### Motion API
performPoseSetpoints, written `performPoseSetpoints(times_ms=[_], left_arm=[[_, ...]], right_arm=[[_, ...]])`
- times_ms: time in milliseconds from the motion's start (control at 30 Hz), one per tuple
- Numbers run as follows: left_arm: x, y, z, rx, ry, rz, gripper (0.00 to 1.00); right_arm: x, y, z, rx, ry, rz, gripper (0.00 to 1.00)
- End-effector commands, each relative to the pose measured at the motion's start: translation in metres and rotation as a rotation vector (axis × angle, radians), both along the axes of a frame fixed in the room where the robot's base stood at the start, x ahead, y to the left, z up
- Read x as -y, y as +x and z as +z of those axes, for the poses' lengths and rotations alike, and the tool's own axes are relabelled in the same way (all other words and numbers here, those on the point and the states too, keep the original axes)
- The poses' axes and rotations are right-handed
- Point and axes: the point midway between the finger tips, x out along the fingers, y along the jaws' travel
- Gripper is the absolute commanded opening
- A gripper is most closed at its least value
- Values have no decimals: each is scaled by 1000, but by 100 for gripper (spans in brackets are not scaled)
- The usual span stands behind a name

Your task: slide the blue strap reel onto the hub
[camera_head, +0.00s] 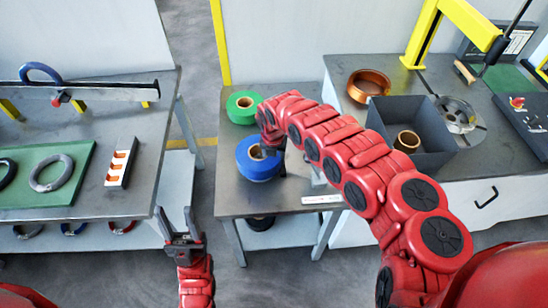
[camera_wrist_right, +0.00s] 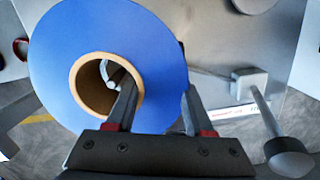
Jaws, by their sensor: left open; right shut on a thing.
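The blue strap reel (camera_head: 258,165) is at the left side of the small middle table. My right gripper (camera_head: 270,150) is at the reel's right side, partly hidden by my arm. In the right wrist view the gripper (camera_wrist_right: 160,92) is shut on the wall of the blue reel (camera_wrist_right: 165,40): one finger is inside the tan core (camera_wrist_right: 78,88), the other outside the rim. A light grey piece shows inside the core; I cannot tell whether it is the hub. My left gripper (camera_head: 174,212) is open and empty, beside the left workbench's front corner.
A green reel (camera_head: 241,107) lies behind the blue one. A grey post with a dark knob (camera_wrist_right: 287,155) stands close right of the gripper. The right bench holds a copper coil (camera_head: 369,84), a grey bin (camera_head: 440,155) and a round metal fixture (camera_head: 458,112).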

Motion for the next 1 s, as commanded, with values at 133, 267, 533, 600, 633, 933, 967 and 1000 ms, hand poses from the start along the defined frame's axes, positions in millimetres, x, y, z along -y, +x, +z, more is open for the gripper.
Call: performPoseSetpoints(times_ms=[133,267,533,600,633,933,967,1000], left_arm=[[0,0,-3,0,0,0,50],[0,0,-4,0,0,0,50],[0,0,-4,0,0,0,50],[0,0,-4,0,0,0,50],[0,0,-4,0,0,0,50],[0,0,-5,0,0,0,50],[0,0,-6,0,0,0,50],[0,0,-6,0,0,0,50]], right_arm=[[0,1,-3,3,1,0,0],[0,1,-3,3,1,0,60],[-1,0,-4,1,1,1,87],[-1,0,-4,1,2,1,87],[-1,0,-5,0,1,1,87],[0,0,19,7,1,2,87],[0,-1,24,7,0,1,87],[1,-2,31,8,-2,1,87]])
